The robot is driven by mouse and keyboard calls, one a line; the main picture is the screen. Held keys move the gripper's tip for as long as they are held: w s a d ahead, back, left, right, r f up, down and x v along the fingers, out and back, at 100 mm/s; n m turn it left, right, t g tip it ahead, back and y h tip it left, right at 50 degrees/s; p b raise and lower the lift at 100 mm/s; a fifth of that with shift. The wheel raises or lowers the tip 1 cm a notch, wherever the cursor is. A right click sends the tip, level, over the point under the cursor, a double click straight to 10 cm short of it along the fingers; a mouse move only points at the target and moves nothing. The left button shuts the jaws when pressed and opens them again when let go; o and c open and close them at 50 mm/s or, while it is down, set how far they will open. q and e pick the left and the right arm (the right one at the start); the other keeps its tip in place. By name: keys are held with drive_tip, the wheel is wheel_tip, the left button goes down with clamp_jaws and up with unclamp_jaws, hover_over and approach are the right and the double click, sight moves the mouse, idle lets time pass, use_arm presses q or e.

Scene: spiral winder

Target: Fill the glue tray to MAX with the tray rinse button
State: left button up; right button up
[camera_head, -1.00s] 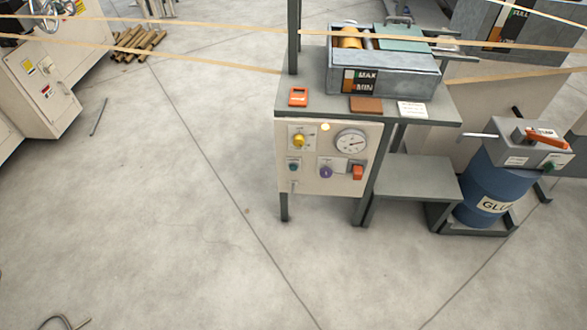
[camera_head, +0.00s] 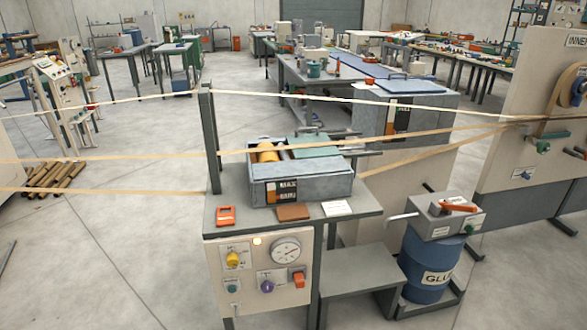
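The glue tray (camera_head: 322,187) is a grey box on top of a small stand, with a MAX/MIN level window (camera_head: 283,190) on its front. An orange roller (camera_head: 268,154) and a green plate (camera_head: 314,145) show at its top. The glue level is too small to read. I cannot tell which is the tray rinse button. Neither of my grippers is in view.
A blue glue drum (camera_head: 428,266) with a red-handled pump stands right of a low grey step (camera_head: 358,270). Tan paper strips (camera_head: 110,160) cross at tray height beside a dark post (camera_head: 209,140). Open floor (camera_head: 110,260) lies left of the stand.

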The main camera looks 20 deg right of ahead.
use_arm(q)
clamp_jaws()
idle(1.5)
